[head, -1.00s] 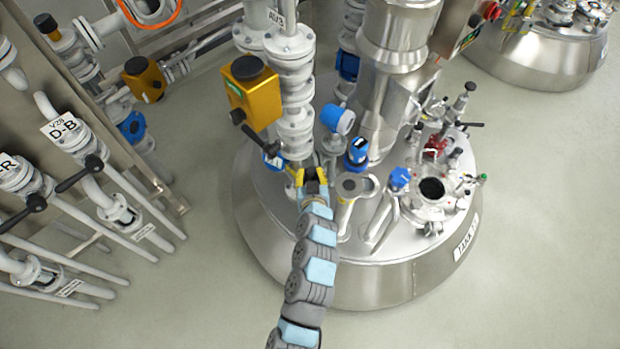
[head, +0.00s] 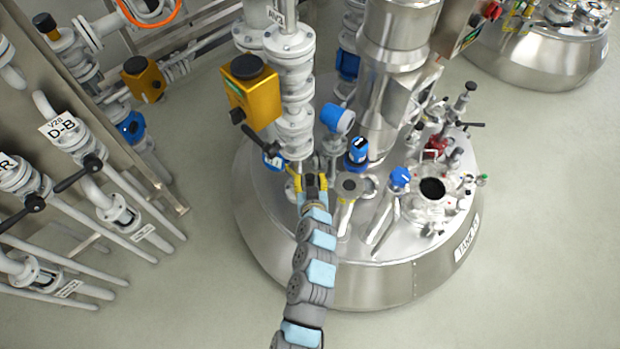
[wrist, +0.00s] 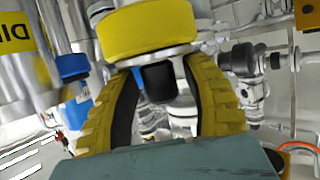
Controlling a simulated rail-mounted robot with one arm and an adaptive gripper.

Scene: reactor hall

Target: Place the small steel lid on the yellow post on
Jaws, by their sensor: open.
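In the wrist view, the yellow post (wrist: 148,32) comes in from the top edge. The small steel lid (wrist: 155,57) shows as a metal rim at the post's end, with a black knob (wrist: 160,82) on it. My gripper (wrist: 160,95) is open, its two yellow fingers on either side of the knob, with gaps visible. In the head view my gripper (head: 311,184) is over the tank (head: 350,285) at its left part, in front of the white valve column. The post and lid cannot be made out there. An open dark port (head: 432,188) is on the tank's right side.
A yellow valve actuator (head: 250,92) hangs left of the white valve column (head: 295,100). Blue-capped fittings (head: 357,152) stand right of my gripper. A red fitting (head: 436,147) and clamps crowd the port. A pipe rack (head: 85,170) stands left; the floor between is clear.

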